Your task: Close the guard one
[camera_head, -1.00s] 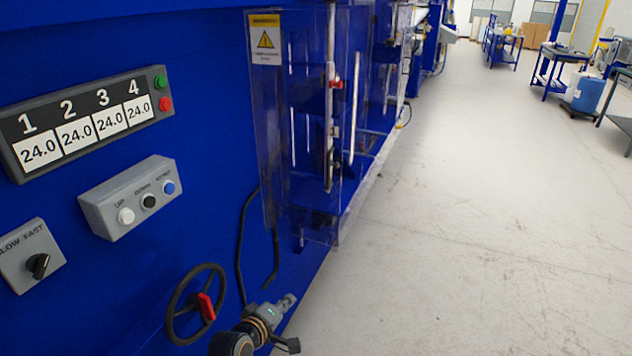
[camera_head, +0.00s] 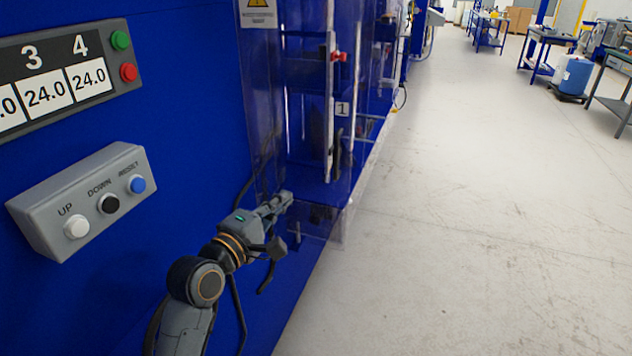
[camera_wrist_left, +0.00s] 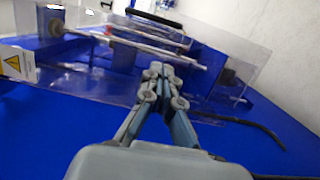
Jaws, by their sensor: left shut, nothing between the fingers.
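The guard one (camera_head: 265,110) is a clear plastic panel on the blue machine, with a yellow warning label at its top. Through it show metal rods, a red part and a plate marked 1. My left gripper (camera_head: 286,198) is shut and empty at the lower part of the guard, near its left edge. In the left wrist view the shut fingertips (camera_wrist_left: 160,70) lie in front of the clear guard panel (camera_wrist_left: 100,82). I cannot tell whether they touch it. My right gripper is not in view.
A grey box with UP, DOWN and RESET buttons (camera_head: 85,200) and a display panel (camera_head: 65,75) sit on the blue machine wall at left. A dark cable hangs below the guard. The floor (camera_head: 470,200) to the right is clear. Tables and a blue drum (camera_head: 576,75) stand far back.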

